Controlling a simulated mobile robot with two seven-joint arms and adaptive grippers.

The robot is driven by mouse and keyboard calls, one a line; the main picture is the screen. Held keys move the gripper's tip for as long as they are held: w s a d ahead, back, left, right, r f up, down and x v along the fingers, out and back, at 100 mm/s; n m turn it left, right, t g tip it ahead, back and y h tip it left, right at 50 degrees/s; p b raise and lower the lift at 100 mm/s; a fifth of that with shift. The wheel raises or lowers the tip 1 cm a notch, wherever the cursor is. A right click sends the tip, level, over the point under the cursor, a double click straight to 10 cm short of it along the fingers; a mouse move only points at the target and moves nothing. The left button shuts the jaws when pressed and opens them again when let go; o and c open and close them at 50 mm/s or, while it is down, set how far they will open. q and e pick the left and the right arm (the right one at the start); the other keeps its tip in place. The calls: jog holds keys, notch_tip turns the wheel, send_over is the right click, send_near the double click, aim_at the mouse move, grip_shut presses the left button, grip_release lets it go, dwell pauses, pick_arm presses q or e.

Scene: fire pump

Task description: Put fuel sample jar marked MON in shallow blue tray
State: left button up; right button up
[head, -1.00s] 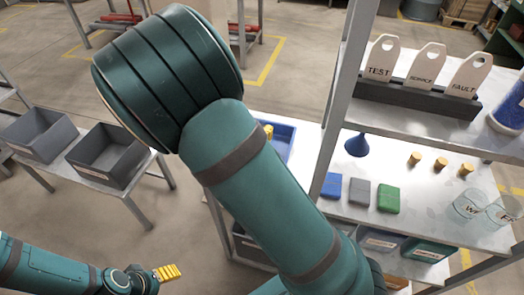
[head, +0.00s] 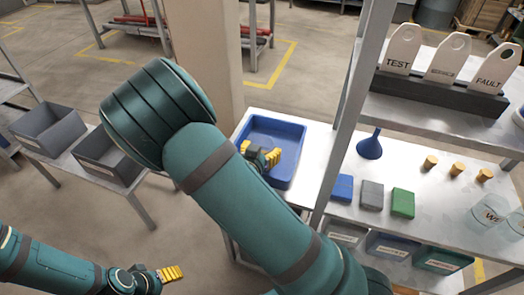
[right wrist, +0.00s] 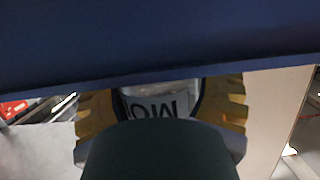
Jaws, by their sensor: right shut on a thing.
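The shallow blue tray (head: 291,172) lies on the metal bench, left of the shelf post. My right gripper (head: 262,157) is over the tray's near left part in the head view. In the right wrist view its yellow fingers (right wrist: 160,108) are shut on a clear jar (right wrist: 160,93) with a pale label, upside down, that appears to read MON. The tray's dark blue side (right wrist: 150,45) fills the top of that view. The head view does not show the jar clearly. My left gripper (head: 171,273) is low at the left, away from the bench; its finger gap is not clear.
Blue, grey and green blocks (head: 371,194) lie right of the post (head: 345,130), with a blue funnel (head: 369,146) behind. Small amber-topped items (head: 457,167) and clear labelled jars (head: 492,214) stand further right. A shelf with TEST and FAULT tags (head: 402,48) overhangs the bench.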

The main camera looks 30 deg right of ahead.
jog(key=shift+f, duration=0.1)
jog(key=o, duration=1.3)
jog(key=shift+r, duration=0.2)
jog(key=p+v, duration=0.2)
jog(key=v, duration=1)
jog(key=shift+p, duration=0.4)
jog(key=shift+a+f, duration=0.1)
